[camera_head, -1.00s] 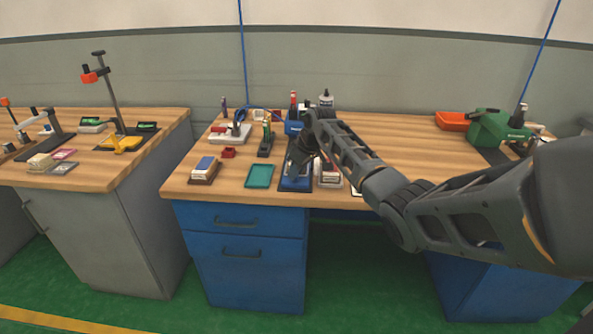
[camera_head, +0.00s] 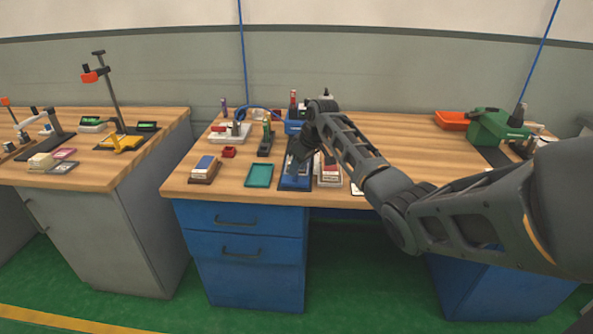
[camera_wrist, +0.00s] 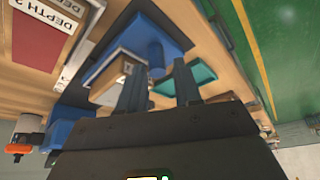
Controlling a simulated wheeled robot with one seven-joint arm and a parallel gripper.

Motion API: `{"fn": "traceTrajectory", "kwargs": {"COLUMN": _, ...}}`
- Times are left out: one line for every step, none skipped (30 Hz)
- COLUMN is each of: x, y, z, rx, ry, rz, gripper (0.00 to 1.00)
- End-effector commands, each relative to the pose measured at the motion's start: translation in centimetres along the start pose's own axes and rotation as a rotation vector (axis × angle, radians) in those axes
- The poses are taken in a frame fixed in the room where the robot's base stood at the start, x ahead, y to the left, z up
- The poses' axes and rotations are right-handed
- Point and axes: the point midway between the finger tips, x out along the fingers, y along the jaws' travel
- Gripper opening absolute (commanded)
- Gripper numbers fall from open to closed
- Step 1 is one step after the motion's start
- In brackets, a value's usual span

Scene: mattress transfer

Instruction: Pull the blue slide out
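The blue slide (camera_head: 294,183) is a blue piece on a dark base near the front edge of the wooden bench. My gripper (camera_head: 296,168) is over it in the head view and hides part of it. In the wrist view the blue slide (camera_wrist: 150,42) lies just past the fingertips. The two fingers of my gripper (camera_wrist: 156,66) are apart with a gap between them, and nothing is clearly held. I cannot tell whether the fingers touch the slide.
A teal tray (camera_head: 259,176) and a wood-based block with a blue top (camera_head: 204,169) lie left of the slide. A white and red box (camera_head: 330,174) stands close on its right. The bench middle right is clear.

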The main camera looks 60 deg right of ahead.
Motion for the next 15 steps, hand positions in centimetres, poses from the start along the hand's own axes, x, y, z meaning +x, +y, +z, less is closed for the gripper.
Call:
{"fn": "traceTrajectory", "kwargs": {"x": -0.9, "y": 0.0, "z": 0.0, "rx": 0.0, "ry": 0.004, "rz": 0.001, "gripper": 0.34}}
{"fn": "traceTrajectory", "kwargs": {"x": -1.4, "y": 0.0, "z": 0.0, "rx": 0.0, "ry": 0.003, "rz": 0.0, "gripper": 0.34}}
{"fn": "traceTrajectory", "kwargs": {"x": -2.0, "y": 0.0, "z": 0.0, "rx": 0.0, "ry": 0.003, "rz": 0.0, "gripper": 0.34}}
{"fn": "traceTrajectory", "kwargs": {"x": -2.5, "y": 0.0, "z": 0.0, "rx": 0.0, "ry": 0.003, "rz": 0.0, "gripper": 0.34}}
{"fn": "traceTrajectory", "kwargs": {"x": -3.0, "y": -0.1, "z": 0.1, "rx": 0.0, "ry": 0.002, "rz": -0.001, "gripper": 0.34}}
{"fn": "traceTrajectory", "kwargs": {"x": -3.5, "y": -0.1, "z": 0.1, "rx": 0.0, "ry": 0.002, "rz": 0.0, "gripper": 0.34}}
{"fn": "traceTrajectory", "kwargs": {"x": -3.9, "y": -0.1, "z": 0.1, "rx": 0.0, "ry": 0.001, "rz": -0.001, "gripper": 0.34}}
{"fn": "traceTrajectory", "kwargs": {"x": -4.3, "y": -0.1, "z": 0.1, "rx": 0.0, "ry": 0.001, "rz": -0.001, "gripper": 0.34}}
{"fn": "traceTrajectory", "kwargs": {"x": -4.7, "y": -0.1, "z": 0.1, "rx": 0.001, "ry": 0.001, "rz": -0.001, "gripper": 0.34}}
{"fn": "traceTrajectory", "kwargs": {"x": -4.9, "y": -0.1, "z": 0.1, "rx": 0.001, "ry": 0.0, "rz": -0.002, "gripper": 0.34}}
{"fn": "traceTrajectory", "kwargs": {"x": -5.1, "y": -0.1, "z": 0.1, "rx": 0.001, "ry": -0.001, "rz": -0.002, "gripper": 0.34}}
{"fn": "traceTrajectory", "kwargs": {"x": -5.3, "y": -0.1, "z": 0.1, "rx": 0.001, "ry": -0.001, "rz": -0.001, "gripper": 0.34}}
{"fn": "traceTrajectory", "kwargs": {"x": -5.5, "y": -0.1, "z": 0.1, "rx": 0.001, "ry": -0.001, "rz": -0.001, "gripper": 0.34}}
{"fn": "traceTrajectory", "kwargs": {"x": -5.5, "y": -0.1, "z": 0.1, "rx": 0.001, "ry": -0.001, "rz": -0.001, "gripper": 0.34}}
{"fn": "traceTrajectory", "kwargs": {"x": -5.6, "y": -0.1, "z": 0.1, "rx": 0.001, "ry": -0.002, "rz": -0.001, "gripper": 0.34}}
